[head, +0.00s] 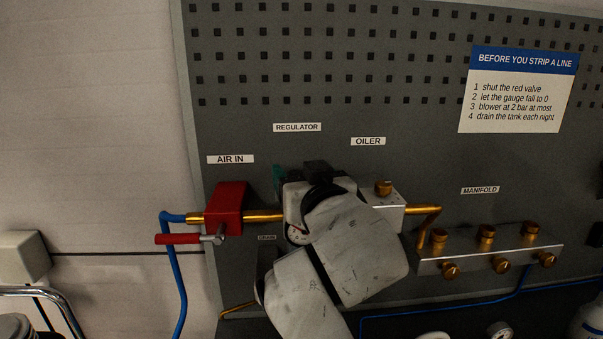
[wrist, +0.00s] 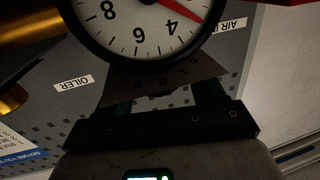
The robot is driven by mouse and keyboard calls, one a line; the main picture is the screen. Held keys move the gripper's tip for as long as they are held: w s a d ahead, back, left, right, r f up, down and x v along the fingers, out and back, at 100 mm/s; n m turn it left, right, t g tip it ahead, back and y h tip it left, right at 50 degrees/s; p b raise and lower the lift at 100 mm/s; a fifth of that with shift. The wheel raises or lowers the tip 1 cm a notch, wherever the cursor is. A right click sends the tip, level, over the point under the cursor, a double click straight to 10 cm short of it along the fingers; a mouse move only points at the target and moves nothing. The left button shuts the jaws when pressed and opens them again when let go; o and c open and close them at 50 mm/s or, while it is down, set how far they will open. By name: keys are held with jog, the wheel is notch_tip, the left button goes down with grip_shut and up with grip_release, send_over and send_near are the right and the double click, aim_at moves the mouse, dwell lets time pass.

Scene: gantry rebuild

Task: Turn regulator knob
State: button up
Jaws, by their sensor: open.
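The regulator sits under the REGULATOR label (head: 297,127) on the pegboard, mostly hidden behind my arm in the head view. My gripper (wrist: 165,97) is open, with dark green fingers apart below the gauge in that view. A dark brown shape lies between them; I cannot tell whether it is the knob or whether the fingers touch it. One green finger shows left of my wrist in the head view.
A red valve (head: 229,208) with a red-handled lever (head: 180,239) stands left of the regulator on a brass pipe. The oiler block (head: 385,208) is close on the right. A manifold (head: 490,250) with several brass knobs is farther right. A sign (head: 517,90) hangs upper right.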

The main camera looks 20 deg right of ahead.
jog(key=c, duration=0.9)
jog(key=shift+c, duration=0.2)
jog(key=shift+n+y+p, duration=0.3)
jog(key=shift+n+y, duration=0.1)
jog(key=shift+y, duration=0.2)
jog(key=n+y+p, duration=0.1)
jog(key=y, duration=0.1)
jog(key=shift+d+r+n+y, duration=0.1)
jog(key=shift+n+y, duration=0.3)
jog(key=n+y, duration=0.2)
jog(key=y, duration=0.1)
jog(key=shift+d+g+y, duration=0.1)
jog(key=shift+g+y, duration=0.2)
jog(key=shift+y, duration=0.1)
jog(key=n+y, duration=0.1)
jog(key=n+g+y+b, duration=0.1)
jog(key=y, duration=0.1)
jog(key=n+g+y, duration=0.1)
jog(key=shift+f+n+y+b, duration=0.25)
jog(key=shift+n+y+b, duration=0.1)
jog(key=shift+n+y, duration=0.05)
jog(key=shift+r+n+g+y+b, duration=0.1)
jog(key=shift+n+g+y+b, duration=1.25)
jog(key=shift+n+g+y, duration=0.4)
jog(key=shift+g+y, duration=0.35)
jog(key=shift+g, duration=0.2)
